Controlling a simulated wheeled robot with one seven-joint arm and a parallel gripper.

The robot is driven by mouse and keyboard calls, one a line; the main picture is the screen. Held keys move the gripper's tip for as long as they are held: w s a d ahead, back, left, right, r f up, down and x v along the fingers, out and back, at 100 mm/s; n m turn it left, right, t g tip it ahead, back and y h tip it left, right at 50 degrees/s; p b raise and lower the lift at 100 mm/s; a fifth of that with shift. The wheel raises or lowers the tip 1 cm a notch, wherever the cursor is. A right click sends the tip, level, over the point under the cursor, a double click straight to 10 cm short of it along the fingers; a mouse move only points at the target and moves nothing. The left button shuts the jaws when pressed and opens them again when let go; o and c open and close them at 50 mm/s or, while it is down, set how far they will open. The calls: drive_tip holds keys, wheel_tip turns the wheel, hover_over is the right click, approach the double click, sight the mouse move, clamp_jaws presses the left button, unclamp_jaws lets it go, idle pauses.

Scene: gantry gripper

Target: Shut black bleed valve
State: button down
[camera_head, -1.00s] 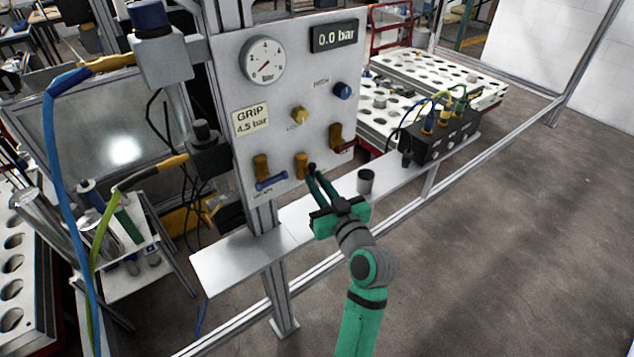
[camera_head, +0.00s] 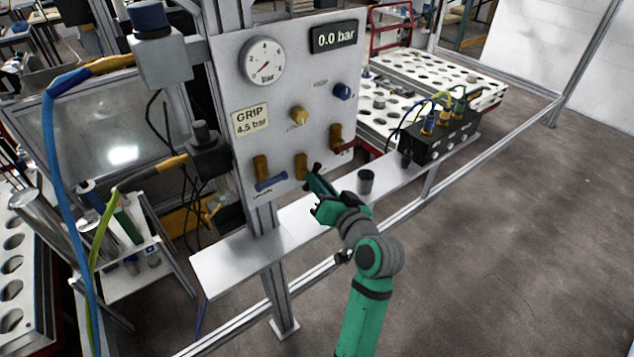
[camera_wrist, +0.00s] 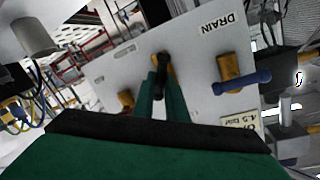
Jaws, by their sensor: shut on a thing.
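The black bleed valve has a brass body (camera_head: 300,166) low on the grey panel (camera_head: 285,90). Its black handle (camera_wrist: 162,72) shows in the wrist view between the green fingers. My gripper (camera_head: 316,180) is shut on this handle, in front of the panel; it also shows in the wrist view (camera_wrist: 160,95). The fingers hide part of the handle, and its exact angle on the body is hard to tell. In the head view only a small dark tip of the handle shows above the fingers.
A blue-handled valve (camera_head: 262,170) sits left of the black one, a red-handled valve (camera_head: 337,138) right of it. A grey cup (camera_head: 365,182) stands on the shelf (camera_head: 235,262) close to my gripper. A black box with cables (camera_head: 440,138) is farther right. The display (camera_head: 334,37) reads 0.0 bar.

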drive_tip(key=m, duration=0.3)
drive_tip(key=m+g+y, duration=0.1)
drive_tip(key=m, duration=0.2)
drive_tip(key=m+g, duration=0.1)
drive_tip(key=m, duration=0.2)
drive_tip(key=shift+w+d+y, duration=0.15)
drive_tip(key=shift+d+y, duration=0.1)
drive_tip(key=shift+y, duration=0.05)
drive_tip(key=shift+m, duration=0.4)
drive_tip(key=c, duration=1.8)
unclamp_jaws()
drive_tip(key=shift+o, duration=0.2)
drive_tip(key=v, duration=1.1)
